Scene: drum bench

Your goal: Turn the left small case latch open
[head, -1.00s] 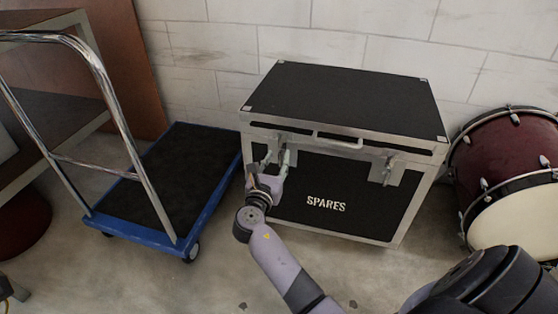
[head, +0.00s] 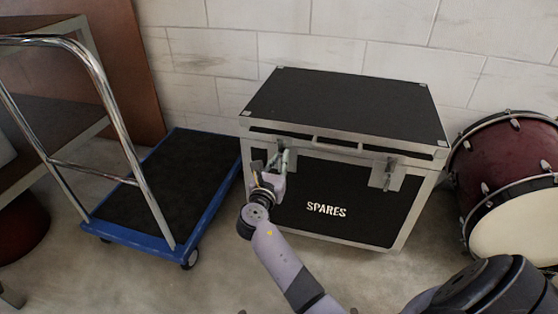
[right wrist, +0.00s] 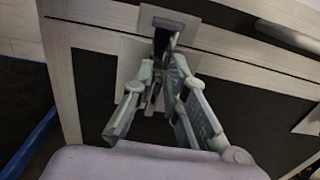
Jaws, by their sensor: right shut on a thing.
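The black SPARES case (head: 385,215) with metal edges stands closed on the floor, its lid (head: 345,105) down. The left small latch sits near the front's left end and is partly hidden by my right gripper (head: 277,158). In the right wrist view, the dark latch (right wrist: 167,32) on its metal plate is at the tips of my right gripper (right wrist: 158,82), which is shut on it. How far the latch is turned is hard to tell. The right latch (head: 388,172) is clear of the gripper. My left gripper is out of view.
A blue flatbed trolley (head: 205,222) with a chrome handle (head: 112,105) stands left of the case. A red bass drum (head: 490,150) stands to the right. A pale block wall (head: 350,38) is behind. Open floor (head: 205,285) lies in front.

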